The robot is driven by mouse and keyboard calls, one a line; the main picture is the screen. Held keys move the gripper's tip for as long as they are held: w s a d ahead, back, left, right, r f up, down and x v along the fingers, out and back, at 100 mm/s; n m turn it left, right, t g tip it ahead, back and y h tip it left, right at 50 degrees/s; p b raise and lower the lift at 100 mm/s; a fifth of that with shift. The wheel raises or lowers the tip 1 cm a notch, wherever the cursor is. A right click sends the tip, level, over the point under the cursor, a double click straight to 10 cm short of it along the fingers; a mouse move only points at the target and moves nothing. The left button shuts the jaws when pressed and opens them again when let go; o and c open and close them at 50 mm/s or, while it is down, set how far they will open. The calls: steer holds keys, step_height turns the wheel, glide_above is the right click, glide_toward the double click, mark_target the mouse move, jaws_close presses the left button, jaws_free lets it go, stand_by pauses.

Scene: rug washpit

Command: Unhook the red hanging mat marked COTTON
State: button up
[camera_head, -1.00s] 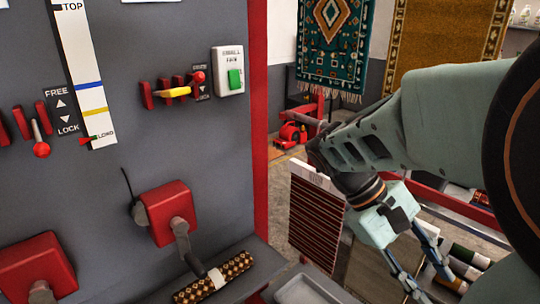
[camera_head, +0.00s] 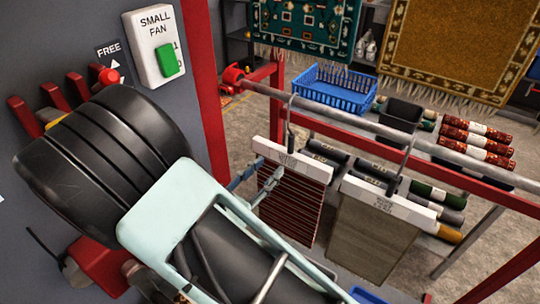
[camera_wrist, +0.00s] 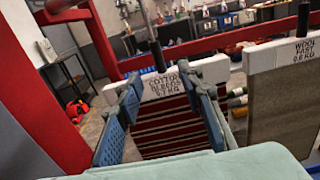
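The red striped mat hangs from a white header bar on a hook. In the head view the mat (camera_head: 292,204) is at the centre, its upper left partly covered by my gripper. The wrist view shows its header label (camera_wrist: 163,86), reading COTTON, BLEEDS, 0.7 KG, and the red stripes (camera_wrist: 168,132) below. My gripper (camera_wrist: 160,92) is open, its blue-grey fingers spread on either side of the label. In the head view the fingertips (camera_head: 250,183) are at the header's left part. I cannot tell whether they touch it.
A beige mat (camera_head: 370,238) marked WOOL hangs close to the right. The grey rail (camera_head: 345,121) and red frame (camera_head: 212,98) bound the space. A blue crate (camera_head: 335,90) and rolled rugs (camera_head: 475,140) stand behind. The control panel (camera_head: 60,35) is at left.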

mark_target(289, 145)
steer(key=shift+b+x, duration=0.75)
steer(key=shift+x, duration=5.65)
steer(key=shift+a+f, duration=0.1)
steer(key=shift+c, duration=0.2)
jaws_close()
